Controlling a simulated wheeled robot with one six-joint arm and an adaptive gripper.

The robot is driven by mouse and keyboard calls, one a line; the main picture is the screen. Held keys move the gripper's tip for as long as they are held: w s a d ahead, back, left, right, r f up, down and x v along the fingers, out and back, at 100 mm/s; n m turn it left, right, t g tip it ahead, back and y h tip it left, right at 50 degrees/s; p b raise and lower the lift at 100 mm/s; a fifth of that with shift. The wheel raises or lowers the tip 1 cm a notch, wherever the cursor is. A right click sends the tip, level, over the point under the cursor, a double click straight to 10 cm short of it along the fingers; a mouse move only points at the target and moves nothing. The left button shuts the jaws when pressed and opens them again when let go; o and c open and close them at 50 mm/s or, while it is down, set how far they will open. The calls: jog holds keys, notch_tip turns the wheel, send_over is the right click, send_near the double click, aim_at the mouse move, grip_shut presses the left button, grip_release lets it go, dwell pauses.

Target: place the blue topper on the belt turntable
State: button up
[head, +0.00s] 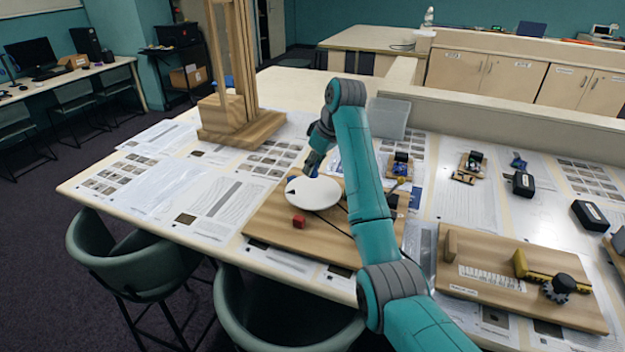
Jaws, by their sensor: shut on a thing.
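The belt turntable has a white round disc (322,197) on a wooden board (285,228), with a dark belt running off to the right. A small dark mark shows on the disc's left side. My gripper (311,171) is at the far edge of the disc, pointing down, and is shut on the blue topper (311,170). The topper is small and mostly hidden by the fingers. I cannot tell whether it touches the disc. My arm hides part of the board's right side.
A red block (298,221) sits on the board in front of the disc. A wooden tower (232,100) stands behind to the left. Another wooden board (500,270) with a dark gear lies to the right. Small devices and printed sheets (215,200) cover much of the table.

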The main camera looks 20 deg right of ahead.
aim_at(315, 176)
jog(key=shift+f, duration=2.5)
jog(key=o, duration=0.9)
